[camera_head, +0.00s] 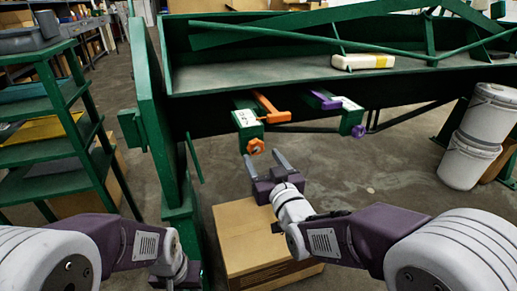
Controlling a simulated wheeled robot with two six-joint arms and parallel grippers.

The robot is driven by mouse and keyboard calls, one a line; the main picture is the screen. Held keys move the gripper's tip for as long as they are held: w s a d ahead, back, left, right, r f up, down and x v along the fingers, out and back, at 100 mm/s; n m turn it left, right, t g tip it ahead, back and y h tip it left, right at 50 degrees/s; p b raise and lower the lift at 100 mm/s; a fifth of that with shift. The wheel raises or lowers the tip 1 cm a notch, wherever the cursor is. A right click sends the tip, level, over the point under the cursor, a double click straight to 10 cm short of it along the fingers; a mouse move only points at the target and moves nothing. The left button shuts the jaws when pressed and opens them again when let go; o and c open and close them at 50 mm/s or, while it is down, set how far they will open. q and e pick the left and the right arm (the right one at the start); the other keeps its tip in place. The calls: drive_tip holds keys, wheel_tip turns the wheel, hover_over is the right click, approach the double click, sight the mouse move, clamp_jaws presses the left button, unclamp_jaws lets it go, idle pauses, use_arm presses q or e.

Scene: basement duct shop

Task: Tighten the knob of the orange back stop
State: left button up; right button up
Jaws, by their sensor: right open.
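The orange back stop (269,105) is an orange bar at the front edge of the green machine, beside a green block with a white label (246,118). Its orange knob (256,146) hangs on the front end of that block. My right gripper (264,155) is open, its two grey fingers pointing up toward the knob. The left fingertip shows just below the knob; I cannot tell whether it touches. No thing shows held between the fingers. My left arm's wrist end (182,268) is low at the left, and its fingers are not visible.
A purple back stop (325,99) with a purple knob (358,131) is to the right. A cardboard box (245,236) stands below my right gripper. A green upright (157,130) is close on the left. White buckets (466,163) stand at right. A pale yellow-banded block (362,61) lies on the machine.

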sight(257, 150)
drive_tip(key=x, duration=0.3)
drive_tip(key=shift+f+b, duration=0.2)
drive_tip(key=shift+b, duration=0.1)
drive_tip(key=shift+w+a+r, duration=0.1)
drive_tip(key=shift+w+a, duration=0.05)
drive_tip(key=shift+w, duration=0.3)
drive_tip(key=c, duration=1.3)
drive_tip(key=shift+c, duration=0.2)
